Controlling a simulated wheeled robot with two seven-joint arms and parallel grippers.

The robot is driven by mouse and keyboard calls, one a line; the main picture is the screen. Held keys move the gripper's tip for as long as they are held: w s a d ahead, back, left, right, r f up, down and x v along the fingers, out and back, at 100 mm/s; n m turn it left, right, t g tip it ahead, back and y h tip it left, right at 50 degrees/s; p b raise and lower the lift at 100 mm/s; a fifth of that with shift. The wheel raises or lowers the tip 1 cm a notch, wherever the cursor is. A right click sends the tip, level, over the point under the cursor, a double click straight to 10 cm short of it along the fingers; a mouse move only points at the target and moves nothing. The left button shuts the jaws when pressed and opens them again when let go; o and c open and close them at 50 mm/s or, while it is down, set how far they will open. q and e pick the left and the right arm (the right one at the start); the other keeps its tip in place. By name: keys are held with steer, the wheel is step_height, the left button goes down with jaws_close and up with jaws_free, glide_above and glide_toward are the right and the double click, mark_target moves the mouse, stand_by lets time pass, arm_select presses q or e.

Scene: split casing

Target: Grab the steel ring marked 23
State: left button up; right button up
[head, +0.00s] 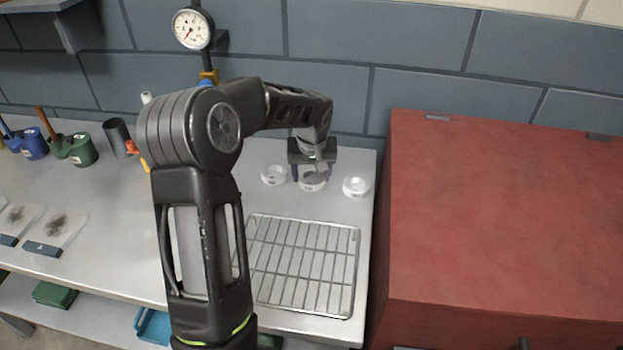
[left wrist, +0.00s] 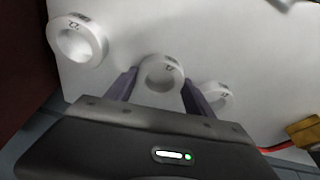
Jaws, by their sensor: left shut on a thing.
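Three pale, short steel rings stand in a row at the back right of the bench. My left gripper (head: 311,176) is around the middle ring (head: 312,186) and shut on it, one finger on each side. In the left wrist view this middle ring (left wrist: 178,72) sits between the fingers of my left gripper (left wrist: 159,92). The left ring (head: 274,181) and the right ring (head: 356,193) stand free on either side. Small dark marks show on the rings in the left wrist view, but I cannot read the numbers surely. My right gripper is out of view.
A wire rack (head: 305,265) lies on the bench (head: 115,215) in front of the rings. A large red box (head: 500,210) stands to the right. A dial gauge (head: 192,30) rises at the back. Green and blue pots (head: 83,150) stand at the left.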

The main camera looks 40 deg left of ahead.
arm_select(q)
jaws_close()
steer(key=shift+r, duration=0.1)
step_height(320, 180, up, 10)
steer(key=b, duration=0.1)
stand_by(0.6)
stand_by(0.5)
